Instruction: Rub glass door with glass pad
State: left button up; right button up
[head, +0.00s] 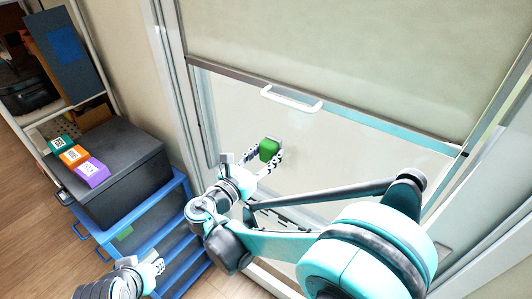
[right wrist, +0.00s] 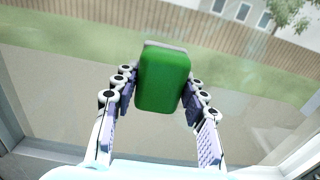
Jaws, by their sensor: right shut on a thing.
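A green glass pad (head: 269,149) is held in my right gripper (head: 264,158) in front of the glass door (head: 330,165). In the right wrist view the pad (right wrist: 163,80) sits between the two fingers of the gripper (right wrist: 160,95), with a grey edge at its top. Through the glass (right wrist: 70,65) I see grass, a fence and a house. I cannot tell whether the pad touches the glass. My left gripper (head: 152,269) is at the lower left of the head view, and its fingers are too small to read.
A pale blind (head: 350,55) with a white handle (head: 291,98) covers the upper door. At left, a blue rack (head: 130,237) bears a dark box (head: 118,175) with green, orange and purple blocks (head: 74,157) on top. A shelf stands further left. Wooden floor shows at lower left.

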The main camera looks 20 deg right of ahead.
aim_at(308, 161)
jog(key=shift+s+d+p, duration=0.15)
jog(key=shift+s+d, duration=1)
jog(key=shift+s, duration=0.3)
jog(key=shift+s+d+p, duration=0.15)
jog(key=shift+s+d, duration=0.95)
jog(key=shift+s, duration=0.3)
jog(key=shift+s+d, duration=1.1)
jog(key=shift+s, duration=0.25)
jog(key=shift+a, duration=0.15)
jog(key=shift+s+a, duration=0.2)
jog(key=shift+a, duration=0.05)
jog(key=shift+v, duration=2.6)
jog(key=v, duration=0.3)
